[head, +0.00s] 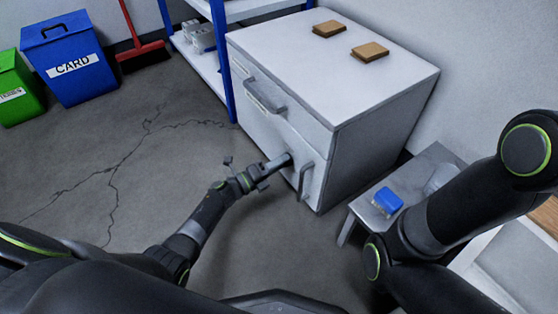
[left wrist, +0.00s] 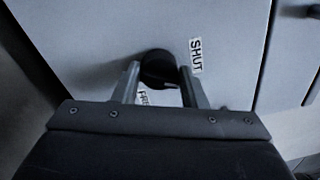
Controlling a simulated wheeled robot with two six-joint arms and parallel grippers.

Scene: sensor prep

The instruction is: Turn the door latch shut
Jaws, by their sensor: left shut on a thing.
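The door latch is a round black knob (left wrist: 158,66) on the grey cabinet door (left wrist: 90,35), seen between my fingers in the left wrist view. A white label SHUT (left wrist: 196,56) is to its right and a label FREE (left wrist: 144,98) is below it, partly covered. My left gripper (head: 283,162) reaches the front of the white cabinet (head: 345,125) low on its door and is shut on the latch, with a finger on each side. Which label the latch points to, I cannot tell. My right gripper is out of view; only its arm shows.
A vertical door handle (head: 306,181) is just right of the latch, and a drawer handle (head: 264,97) is above. Two brown blocks (head: 327,29) (head: 370,51) lie on the cabinet top. A low grey table (head: 428,160) with a blue item (head: 387,201) stands at right.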

